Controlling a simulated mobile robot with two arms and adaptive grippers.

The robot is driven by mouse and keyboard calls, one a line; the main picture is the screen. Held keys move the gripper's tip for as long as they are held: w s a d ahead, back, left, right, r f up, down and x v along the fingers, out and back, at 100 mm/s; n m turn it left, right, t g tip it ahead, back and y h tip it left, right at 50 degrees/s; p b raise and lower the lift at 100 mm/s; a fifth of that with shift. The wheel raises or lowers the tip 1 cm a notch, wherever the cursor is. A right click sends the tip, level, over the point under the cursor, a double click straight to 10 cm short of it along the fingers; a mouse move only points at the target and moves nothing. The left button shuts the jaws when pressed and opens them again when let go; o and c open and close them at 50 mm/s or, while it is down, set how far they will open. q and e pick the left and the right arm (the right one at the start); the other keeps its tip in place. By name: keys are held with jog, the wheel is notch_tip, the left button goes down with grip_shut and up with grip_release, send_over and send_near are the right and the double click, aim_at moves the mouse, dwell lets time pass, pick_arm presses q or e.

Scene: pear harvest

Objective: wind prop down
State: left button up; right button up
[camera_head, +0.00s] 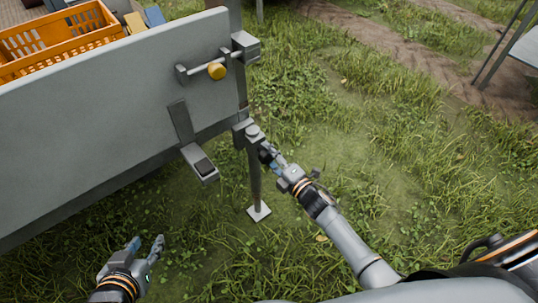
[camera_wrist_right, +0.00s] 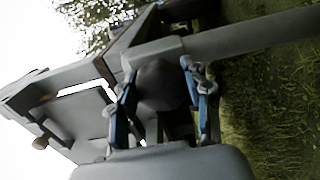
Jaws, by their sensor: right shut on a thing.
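The prop (camera_head: 256,180) is a thin upright grey post at the trailer's corner, in the head view. Its square pale foot plate (camera_head: 259,211) is down at the grass; whether it bears on the ground I cannot tell. My right gripper (camera_head: 266,154) is at the upper part of the prop, just below its bracket. In the right wrist view, its blue-padded fingers (camera_wrist_right: 160,98) are on both sides of a dark rounded knob (camera_wrist_right: 160,82) and shut on it. The knob is mostly hidden in the head view. My left gripper (camera_head: 147,243) is open and empty above the grass.
The grey trailer side panel (camera_head: 100,115) fills the left, with a yellow knob (camera_head: 217,71) on a latch bar and a bracket (camera_head: 201,163) sticking out below. An orange crate (camera_head: 50,42) stands on the trailer. Grass right of the prop is clear; a table edge (camera_head: 525,47) shows far right.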

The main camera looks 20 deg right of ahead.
jog(key=shift+f, duration=0.1)
jog(key=o, duration=1.2)
jog(key=shift+c, duration=0.2)
jog(key=v, duration=1.2)
